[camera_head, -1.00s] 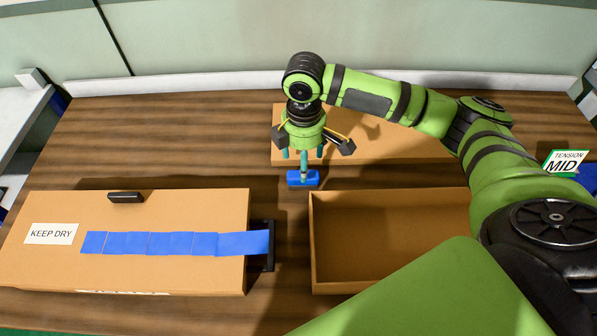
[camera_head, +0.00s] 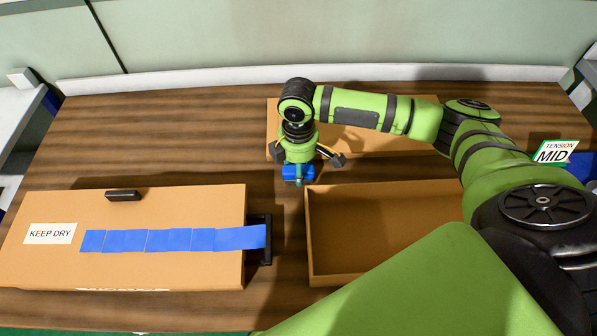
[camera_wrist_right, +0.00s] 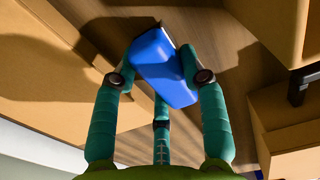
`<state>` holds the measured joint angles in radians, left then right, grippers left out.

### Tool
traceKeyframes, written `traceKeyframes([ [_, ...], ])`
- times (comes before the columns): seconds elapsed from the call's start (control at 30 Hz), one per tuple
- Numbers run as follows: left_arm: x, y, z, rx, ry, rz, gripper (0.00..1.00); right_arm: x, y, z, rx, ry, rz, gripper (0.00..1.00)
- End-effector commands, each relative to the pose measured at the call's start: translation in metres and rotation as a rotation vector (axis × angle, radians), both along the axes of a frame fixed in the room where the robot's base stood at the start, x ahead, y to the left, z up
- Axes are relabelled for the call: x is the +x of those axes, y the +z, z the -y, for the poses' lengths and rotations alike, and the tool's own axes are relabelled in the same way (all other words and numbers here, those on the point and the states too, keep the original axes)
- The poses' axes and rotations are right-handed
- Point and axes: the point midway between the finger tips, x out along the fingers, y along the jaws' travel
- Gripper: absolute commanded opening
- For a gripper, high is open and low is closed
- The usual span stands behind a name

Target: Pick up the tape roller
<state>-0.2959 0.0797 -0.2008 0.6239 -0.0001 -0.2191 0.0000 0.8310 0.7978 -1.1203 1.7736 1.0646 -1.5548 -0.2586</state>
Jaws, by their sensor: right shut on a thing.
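The tape roller (camera_head: 298,172) shows as a blue block below my right gripper (camera_head: 298,176), between the boxes at the middle of the table. In the right wrist view the blue tape roller (camera_wrist_right: 163,68) is tilted between the green fingers of my right gripper (camera_wrist_right: 160,82). The fingers are shut on it. The head view does not clearly show whether it touches the table. My left gripper is in neither view.
A closed cardboard box (camera_head: 40,262) with a blue tape strip (camera_head: 170,240) and a KEEP DRY label lies at left. An open box (camera_head: 380,235) stands at right. Another box (camera_head: 400,150) lies behind.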

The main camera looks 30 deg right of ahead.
Motion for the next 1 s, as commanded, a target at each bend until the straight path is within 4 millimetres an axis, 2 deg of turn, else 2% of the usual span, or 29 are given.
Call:
traceKeyframes([
  [0.17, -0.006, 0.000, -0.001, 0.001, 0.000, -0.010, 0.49, 0.000, 0.001, 0.000, 0.000, 0.000, 0.000, 0.05],
  [0.27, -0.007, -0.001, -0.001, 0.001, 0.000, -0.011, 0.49, 0.001, 0.009, 0.000, 0.001, -0.001, 0.002, 0.05],
  [0.7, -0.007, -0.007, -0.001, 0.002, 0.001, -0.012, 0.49, 0.001, 0.088, 0.000, 0.001, -0.001, 0.003, 0.05],
  [0.83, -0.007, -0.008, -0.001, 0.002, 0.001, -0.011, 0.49, 0.000, 0.098, 0.000, 0.001, -0.001, 0.000, 0.05],
  [1.0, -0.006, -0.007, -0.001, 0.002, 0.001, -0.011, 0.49, 0.000, 0.101, 0.000, 0.001, -0.001, 0.000, 0.05],
])
